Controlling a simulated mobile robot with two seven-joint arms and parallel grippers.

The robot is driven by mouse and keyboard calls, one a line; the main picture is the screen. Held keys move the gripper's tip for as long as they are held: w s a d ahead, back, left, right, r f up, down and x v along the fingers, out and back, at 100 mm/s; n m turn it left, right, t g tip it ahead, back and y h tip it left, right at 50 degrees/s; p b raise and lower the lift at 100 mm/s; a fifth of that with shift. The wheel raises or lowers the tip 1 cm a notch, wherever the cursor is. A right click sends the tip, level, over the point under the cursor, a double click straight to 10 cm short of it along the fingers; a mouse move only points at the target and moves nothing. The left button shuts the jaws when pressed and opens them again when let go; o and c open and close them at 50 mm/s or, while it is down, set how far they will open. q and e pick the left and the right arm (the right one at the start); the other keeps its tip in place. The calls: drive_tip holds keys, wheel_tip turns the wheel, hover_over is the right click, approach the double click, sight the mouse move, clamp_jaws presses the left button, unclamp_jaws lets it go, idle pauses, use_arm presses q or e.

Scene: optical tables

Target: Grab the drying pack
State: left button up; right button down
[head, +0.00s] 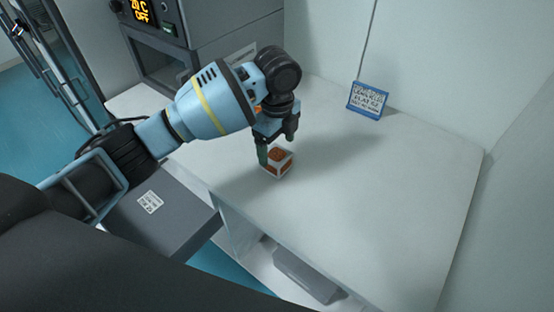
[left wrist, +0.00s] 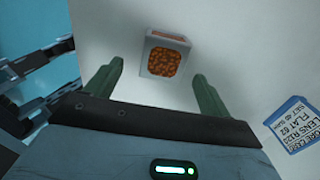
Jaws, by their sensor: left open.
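The drying pack (head: 277,163) is a small white-edged cube with orange-brown bead-filled faces, standing on the white tabletop. My left gripper (head: 277,147) is directly over and beside it, pointing down, with a finger close to its left side in the head view. In the left wrist view the pack (left wrist: 165,56) lies ahead of the two green fingers of my left gripper (left wrist: 160,78), roughly centred between them. The fingers are spread and nothing is between them. Whether a finger touches the pack is not clear. My right gripper is not in view.
A blue-edged label card (head: 367,100) stands near the back wall; it also shows in the left wrist view (left wrist: 294,125). A grey instrument (head: 205,45) with an orange display stands at the back left. The white tabletop (head: 390,190) is clear to the right and front.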

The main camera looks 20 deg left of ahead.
sight(277, 154)
use_arm(q)
drive_tip(key=shift+w+a+f, duration=0.1)
drive_tip(key=shift+w+f, duration=0.05)
drive_tip(key=shift+f, duration=1.1)
drive_tip(key=shift+w+a+f, duration=0.1)
drive_tip(key=shift+f, duration=1.15)
drive_tip(key=c, duration=1.1)
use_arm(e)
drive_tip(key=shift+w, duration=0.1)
use_arm(q)
drive_tip(key=shift+r, duration=0.1)
drive_tip(key=shift+c, duration=0.2)
